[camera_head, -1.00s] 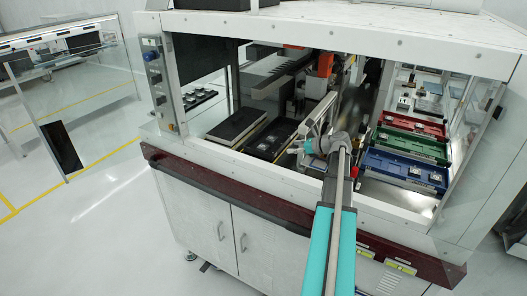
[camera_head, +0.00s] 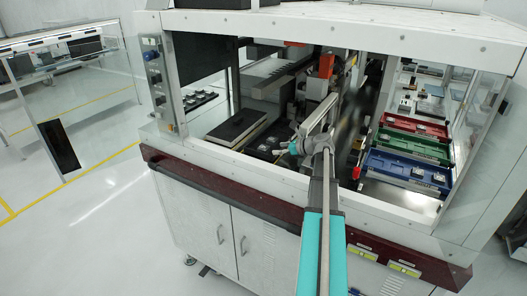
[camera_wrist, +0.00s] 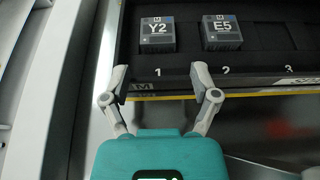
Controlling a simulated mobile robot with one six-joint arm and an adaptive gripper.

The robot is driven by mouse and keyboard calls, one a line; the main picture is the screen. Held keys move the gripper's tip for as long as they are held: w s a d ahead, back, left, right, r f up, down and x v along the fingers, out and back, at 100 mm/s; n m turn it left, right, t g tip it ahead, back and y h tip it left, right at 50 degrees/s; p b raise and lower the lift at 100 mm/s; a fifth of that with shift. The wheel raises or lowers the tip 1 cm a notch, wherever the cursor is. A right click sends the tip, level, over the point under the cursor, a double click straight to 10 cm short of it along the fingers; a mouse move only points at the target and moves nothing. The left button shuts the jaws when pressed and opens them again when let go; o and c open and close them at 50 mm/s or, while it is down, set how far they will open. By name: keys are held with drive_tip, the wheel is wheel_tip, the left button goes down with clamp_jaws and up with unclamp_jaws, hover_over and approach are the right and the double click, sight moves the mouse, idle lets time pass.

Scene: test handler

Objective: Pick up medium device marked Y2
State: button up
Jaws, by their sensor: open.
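The device marked Y2 (camera_wrist: 158,35) is a small grey block in the wrist view. It sits at position 1 of a black tray (camera_wrist: 265,55), and an "M" shows on its top. My gripper (camera_wrist: 157,85) is open and empty, its two fingers spread just below the tray's near edge, with Y2 ahead between them. In the head view my gripper (camera_head: 289,148) is inside the machine opening over the black tray area (camera_head: 262,140); the device marks are too small to read there.
A device marked E5 (camera_wrist: 222,32) stands at position 2, right of Y2. A closed black tray (camera_head: 236,125) lies left of my arm in the head view. Red (camera_head: 413,127), green (camera_head: 411,147) and blue (camera_head: 406,170) trays lie on the right. The machine's white front frame (camera_head: 250,167) borders the opening.

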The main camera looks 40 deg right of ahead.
sight(268, 149)
drive_tip(key=shift+b+x, duration=0.85)
drive_tip(key=shift+x, duration=1.75)
drive_tip(key=shift+s+a+r, duration=0.1)
drive_tip(key=shift+a, duration=0.05)
drive_tip(key=c, duration=0.9)
drive_tip(key=shift+r, duration=0.2)
wheel_tip(268, 149, up, 2)
drive_tip(key=p, duration=0.2)
drive_tip(key=shift+r+p, duration=0.15)
drive_tip(key=shift+p, duration=0.2)
drive_tip(key=s+a+r+p, duration=0.6)
drive_tip(key=s+r+p, duration=0.4)
drive_tip(key=s, duration=0.2)
drive_tip(key=shift+s, duration=0.3)
